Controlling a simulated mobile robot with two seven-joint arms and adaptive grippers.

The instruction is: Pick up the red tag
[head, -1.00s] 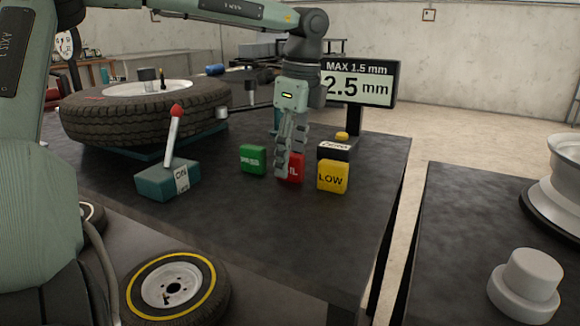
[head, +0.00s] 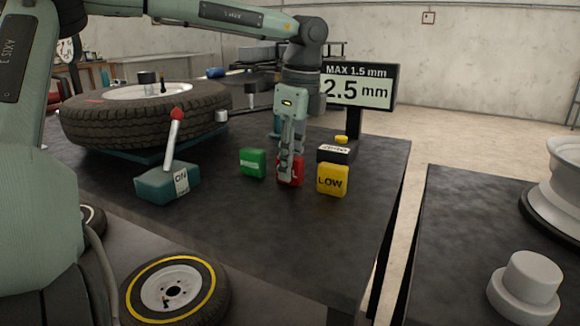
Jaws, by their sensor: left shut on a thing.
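The red tag (head: 297,177) is a small red block on the dark table, between a green tag (head: 252,163) and a yellow "LOW" tag (head: 332,180). My left gripper (head: 287,172) points down over the red tag and is shut on it. The fingers hide the middle of the red tag and most of its lettering. I cannot tell whether the tag's underside touches the table. My right gripper is not in view.
A black box with a yellow button (head: 338,150) stands just behind the yellow tag. A display (head: 358,88) reads 2.5 mm. A lever switch (head: 168,180) and a large tire (head: 145,115) are at left. The table front is clear.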

